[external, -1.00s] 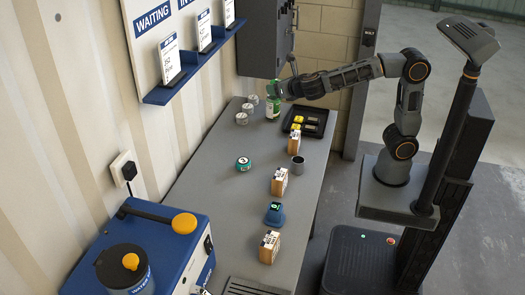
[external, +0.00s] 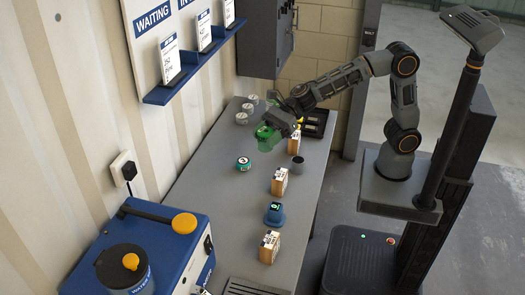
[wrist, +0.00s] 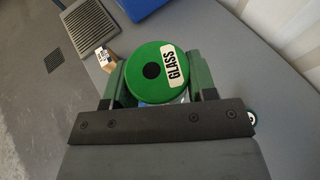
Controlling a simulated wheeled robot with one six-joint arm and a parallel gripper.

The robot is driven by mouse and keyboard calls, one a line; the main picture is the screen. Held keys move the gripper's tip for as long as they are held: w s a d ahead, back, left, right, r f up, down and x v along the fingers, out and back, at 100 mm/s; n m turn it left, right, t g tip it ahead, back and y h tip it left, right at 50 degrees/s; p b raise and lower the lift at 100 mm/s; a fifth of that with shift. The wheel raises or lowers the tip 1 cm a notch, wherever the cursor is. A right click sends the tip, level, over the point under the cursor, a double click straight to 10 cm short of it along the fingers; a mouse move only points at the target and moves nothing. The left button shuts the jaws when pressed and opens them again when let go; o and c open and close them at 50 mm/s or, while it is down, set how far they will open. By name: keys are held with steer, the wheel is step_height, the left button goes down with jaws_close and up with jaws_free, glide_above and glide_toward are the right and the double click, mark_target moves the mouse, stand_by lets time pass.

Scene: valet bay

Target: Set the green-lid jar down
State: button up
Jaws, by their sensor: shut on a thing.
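The green-lid jar (external: 264,141) is between the fingers of my gripper (external: 273,130), over the back half of the grey bench. In the wrist view its round green lid (wrist: 152,88) faces the camera, with a dark centre spot and a white label reading GLASS. My gripper (wrist: 160,92) is shut on the jar, one finger on each side. The jar's lower body is mostly hidden by the lid and gripper. I cannot tell whether its base touches the bench.
The grey bench (external: 225,196) has clear room left of and in front of the jar. A teal-rimmed round tin (external: 243,164) lies nearby. A carton (external: 294,143) and grey cup (external: 296,165) stand to the right. Metal canisters (external: 242,118) and a black tray (external: 316,120) are behind.

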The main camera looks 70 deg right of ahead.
step_height(320, 180, down, 8)
steer(key=f, duration=0.1)
steer(key=w+a+f+p, duration=0.1)
steer(key=w+a+f, duration=0.1)
steer(key=w, duration=0.1)
steer(key=w+a+f+p, duration=0.2)
steer(key=w+f, duration=0.1)
steer(key=w, duration=0.1)
steer(key=w+a+f+p, duration=0.2)
steer(key=w+f, duration=0.1)
steer(key=w, duration=0.1)
steer(key=shift+w+a+f, duration=0.1)
steer(key=shift+a, duration=0.15)
steer(key=shift+w+a+f+p, duration=0.15)
steer(key=shift+w+f+p, duration=0.1)
steer(key=shift+f, duration=0.15)
steer(key=shift+w+a+f+p, duration=0.15)
steer(key=shift+w+f, duration=0.1)
steer(key=shift+f, duration=0.15)
step_height(320, 180, down, 3)
steer(key=shift+r, duration=0.1)
steer(key=shift+f, duration=0.3)
steer(key=o, duration=0.9)
steer(key=shift+r, duration=0.1)
